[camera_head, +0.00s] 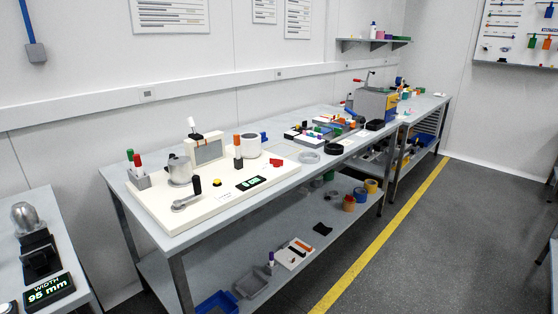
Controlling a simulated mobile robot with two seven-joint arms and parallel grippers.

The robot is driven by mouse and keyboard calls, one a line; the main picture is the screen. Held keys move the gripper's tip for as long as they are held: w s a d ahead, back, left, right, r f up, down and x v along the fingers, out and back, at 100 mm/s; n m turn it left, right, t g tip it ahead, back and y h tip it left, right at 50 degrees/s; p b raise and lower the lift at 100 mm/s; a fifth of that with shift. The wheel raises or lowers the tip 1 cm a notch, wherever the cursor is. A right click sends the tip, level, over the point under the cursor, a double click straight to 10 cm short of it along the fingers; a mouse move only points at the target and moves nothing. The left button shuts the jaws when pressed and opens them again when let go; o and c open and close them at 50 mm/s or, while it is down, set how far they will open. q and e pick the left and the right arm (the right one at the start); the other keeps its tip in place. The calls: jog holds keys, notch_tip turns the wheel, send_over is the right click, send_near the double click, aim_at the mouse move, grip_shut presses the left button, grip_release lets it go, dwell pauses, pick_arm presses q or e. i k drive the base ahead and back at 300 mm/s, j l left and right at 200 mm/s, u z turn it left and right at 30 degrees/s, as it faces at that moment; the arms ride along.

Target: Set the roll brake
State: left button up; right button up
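A cream base board (222,206) lies on the near end of the long grey bench. On it are a grey metal roll (179,170), a crank arm with a black grip (188,198), a framed panel (207,152) and a white roll (251,144). A dark handle with an orange top (238,148) stands upright beside the white roll. A small red piece (277,162) lies at the board's right side. I cannot tell which part is the roll brake. Neither of my grippers is in view.
A yellow button (216,184) and a green-lit display (250,182) sit at the board's front. A grey machine (375,104) stands farther along. At left, a separate table holds a "WIDTH 95 mm" display (49,291). The floor (450,240) at right is clear.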

aim_at(277, 163)
jog(key=i+l+u, duration=0.25)
jog(key=i+l, duration=0.25)
jog(key=i+l+u, duration=0.25)
jog(key=i+l, duration=0.4)
